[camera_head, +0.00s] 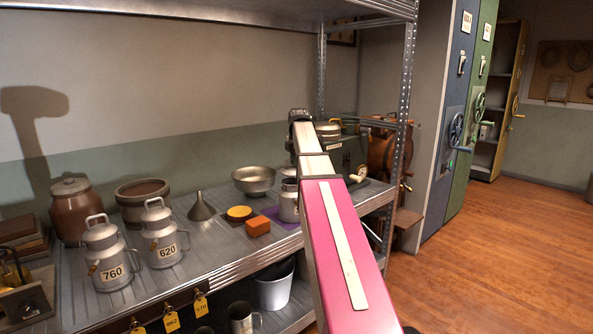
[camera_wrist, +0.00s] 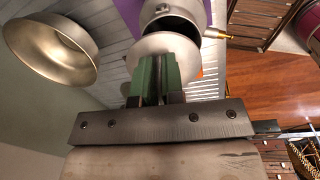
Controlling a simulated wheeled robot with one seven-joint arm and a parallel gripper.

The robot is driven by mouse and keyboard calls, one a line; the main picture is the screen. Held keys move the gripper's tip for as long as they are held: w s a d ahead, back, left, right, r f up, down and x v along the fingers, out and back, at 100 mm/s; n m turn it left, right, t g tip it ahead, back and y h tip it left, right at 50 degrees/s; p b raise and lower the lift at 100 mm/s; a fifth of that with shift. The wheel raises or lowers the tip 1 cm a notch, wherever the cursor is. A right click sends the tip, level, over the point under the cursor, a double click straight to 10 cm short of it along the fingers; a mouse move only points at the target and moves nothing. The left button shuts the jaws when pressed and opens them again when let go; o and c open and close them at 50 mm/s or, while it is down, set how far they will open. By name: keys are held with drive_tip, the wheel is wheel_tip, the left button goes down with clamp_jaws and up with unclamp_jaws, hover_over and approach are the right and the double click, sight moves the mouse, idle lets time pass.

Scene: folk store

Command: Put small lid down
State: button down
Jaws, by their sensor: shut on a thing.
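The small lid (camera_wrist: 165,46) is a grey metal disc, held at the tips of my gripper (camera_wrist: 158,70) in the wrist view. My gripper's green fingers are shut on it. An open metal can (camera_wrist: 180,18) with a dark mouth is just beyond the lid; I cannot tell whether they touch. In the head view the can (camera_head: 289,207) stands on the shelf beside my pink arm, which hides my gripper and part of the can.
A metal bowl (camera_head: 254,180), a funnel (camera_head: 201,207), a yellow disc (camera_head: 239,212) and an orange block (camera_head: 257,227) are left of the can. Lidded cans marked 760 (camera_head: 108,255) and 620 (camera_head: 162,235) stand further left. A shelf post (camera_head: 403,100) rises at the right.

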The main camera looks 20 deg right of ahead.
drive_tip(key=shift+f, duration=1.75)
drive_tip(key=c, duration=1.2)
unclamp_jaws()
drive_tip(key=shift+c, duration=0.2)
